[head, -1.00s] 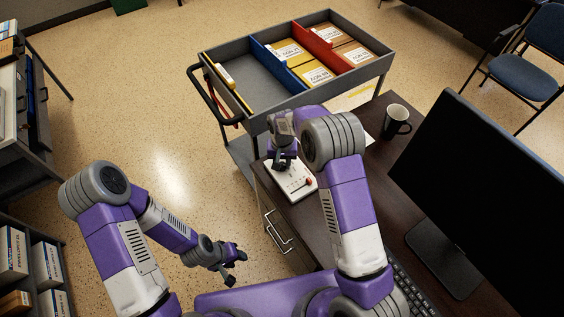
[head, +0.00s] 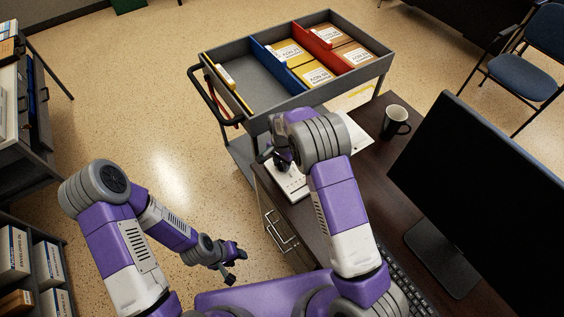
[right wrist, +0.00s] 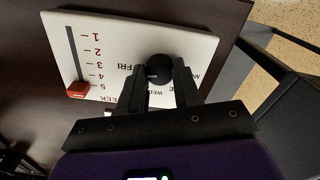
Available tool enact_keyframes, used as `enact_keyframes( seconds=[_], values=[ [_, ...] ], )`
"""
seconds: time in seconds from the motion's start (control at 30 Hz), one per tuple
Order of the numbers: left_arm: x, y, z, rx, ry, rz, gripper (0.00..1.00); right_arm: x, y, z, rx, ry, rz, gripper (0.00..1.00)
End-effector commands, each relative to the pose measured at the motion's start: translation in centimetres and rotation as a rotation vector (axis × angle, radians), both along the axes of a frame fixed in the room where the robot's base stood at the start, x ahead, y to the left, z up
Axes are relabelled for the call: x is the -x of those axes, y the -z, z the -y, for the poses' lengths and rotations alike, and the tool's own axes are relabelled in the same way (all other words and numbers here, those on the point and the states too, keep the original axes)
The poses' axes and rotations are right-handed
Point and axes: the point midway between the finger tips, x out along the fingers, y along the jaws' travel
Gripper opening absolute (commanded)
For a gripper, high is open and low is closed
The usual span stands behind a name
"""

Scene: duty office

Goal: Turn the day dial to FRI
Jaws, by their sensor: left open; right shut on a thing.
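The white panel (head: 291,184) lies on the dark desk, partly hidden by my right arm. In the right wrist view the panel (right wrist: 105,35) shows a round black dial knob (right wrist: 158,67) with day labels around it. FRI reads to the left of the knob and WED below it; other labels are partly covered. I cannot make out a pointer on the knob. My right gripper (right wrist: 160,73) is shut on the knob, one finger on each side; it also shows in the head view (head: 281,163). My left gripper (head: 234,262) is open and empty, away from the desk.
A red slider (right wrist: 77,89) sits by the 5 on the panel's week scale. On the desk (head: 345,195) are a mug (head: 395,121), a monitor (head: 480,190) and a keyboard (head: 400,290). A grey cart (head: 235,85) with folders stands behind the desk.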

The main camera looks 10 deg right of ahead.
Motion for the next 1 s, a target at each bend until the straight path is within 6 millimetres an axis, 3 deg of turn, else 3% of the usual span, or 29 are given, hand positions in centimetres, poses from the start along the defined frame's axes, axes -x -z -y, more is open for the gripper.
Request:
enact_keyframes(
  seconds=[0.43, 0.47, 0.6, 1.0],
  values=[
    [0.00, -0.02, 0.00, 0.000, 0.000, 0.000, 0.43, -0.04, -0.04, -0.03, 0.000, 0.012, 0.001, 0.02],
    [0.00, -0.02, 0.00, 0.000, 0.000, 0.000, 0.43, -0.04, -0.04, -0.03, -0.001, 0.012, 0.001, 0.34],
    [0.00, -0.02, 0.00, 0.000, 0.000, 0.000, 0.43, -0.03, -0.03, -0.03, -0.001, 0.011, 0.001, 0.55],
    [0.00, -0.20, 0.00, 0.000, 0.000, 0.000, 0.43, -0.06, -0.84, -0.02, -0.001, 0.010, 0.002, 0.58]
  ],
)
